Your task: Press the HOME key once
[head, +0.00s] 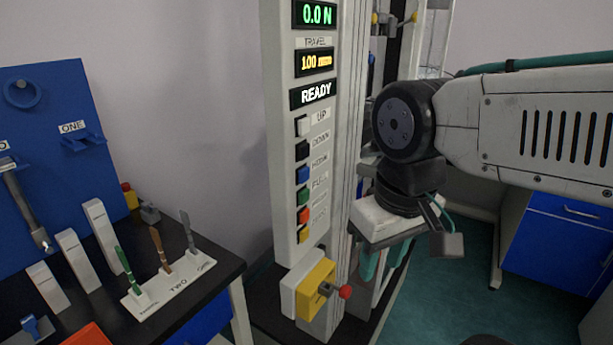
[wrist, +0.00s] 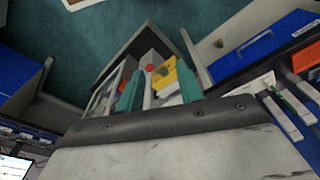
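The HOME key (head: 302,174) is the blue square key in the column of keys on the tall light panel in the head view, beside the HOME label. The white UP key (head: 302,125) and black DOWN key (head: 302,150) are above it; a green key (head: 302,195), an orange key and a yellow key are below. My gripper (head: 383,260) is to the right of the panel and lower than the HOME key, apart from it, pointing down. In the wrist view its teal fingers (wrist: 158,88) are apart with nothing held. The keys cannot be made out there.
The display reads READY (head: 316,94). A dark bench (head: 205,290) with tool racks stands at left.

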